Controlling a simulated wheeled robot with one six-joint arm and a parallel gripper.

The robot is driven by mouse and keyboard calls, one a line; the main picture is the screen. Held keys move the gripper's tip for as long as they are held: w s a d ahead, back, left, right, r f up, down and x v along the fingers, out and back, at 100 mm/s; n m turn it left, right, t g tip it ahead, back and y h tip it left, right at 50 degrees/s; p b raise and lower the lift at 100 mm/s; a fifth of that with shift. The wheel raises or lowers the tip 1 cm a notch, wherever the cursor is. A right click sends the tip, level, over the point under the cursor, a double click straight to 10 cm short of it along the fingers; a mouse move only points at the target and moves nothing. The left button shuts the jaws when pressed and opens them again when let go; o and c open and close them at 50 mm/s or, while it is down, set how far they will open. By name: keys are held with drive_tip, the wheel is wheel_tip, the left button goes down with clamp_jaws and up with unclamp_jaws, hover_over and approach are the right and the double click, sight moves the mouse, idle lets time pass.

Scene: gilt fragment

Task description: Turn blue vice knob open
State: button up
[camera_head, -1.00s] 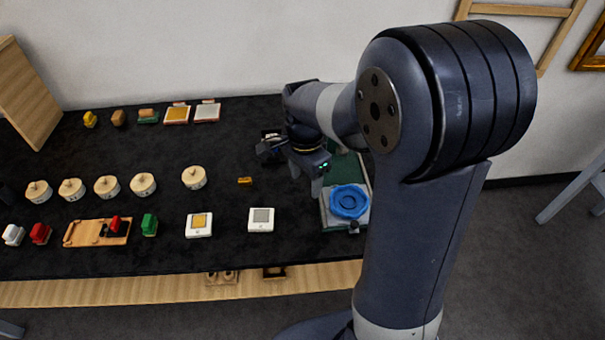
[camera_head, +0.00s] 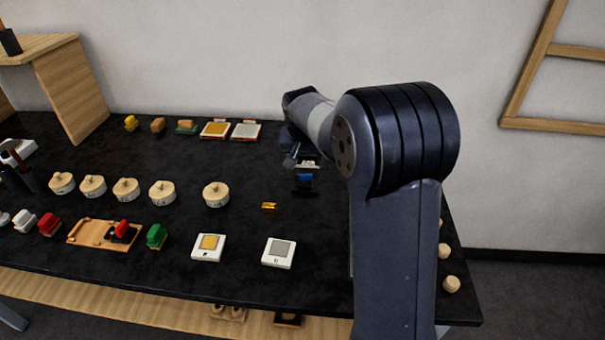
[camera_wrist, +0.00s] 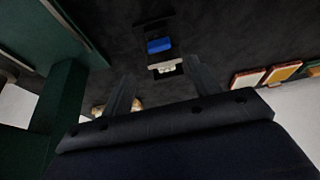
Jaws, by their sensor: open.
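A dark green structure (camera_wrist: 62,115), possibly part of the vice, stands close on the left of the wrist view. In the head view my wrist is partly seen at the bench's back right, and the fingers are hard to make out.
White framed tiles (camera_head: 279,252), round wooden pots (camera_head: 215,194) and a small yellow piece (camera_head: 269,206) stand left. Wooden knobs (camera_head: 451,284) lie at the right edge.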

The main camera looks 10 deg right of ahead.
sight(306, 174)
drive_tip(key=x, duration=0.8)
drive_tip(key=shift+f+p, duration=0.1)
drive_tip(key=shift+p, duration=0.25)
drive_tip(key=shift+c, duration=0.6)
drive_tip(key=c, duration=0.9)
drive_tip(key=shift+o, duration=0.2)
drive_tip(key=shift+d+n, duration=0.1)
drive_tip(key=shift+n, duration=0.2)
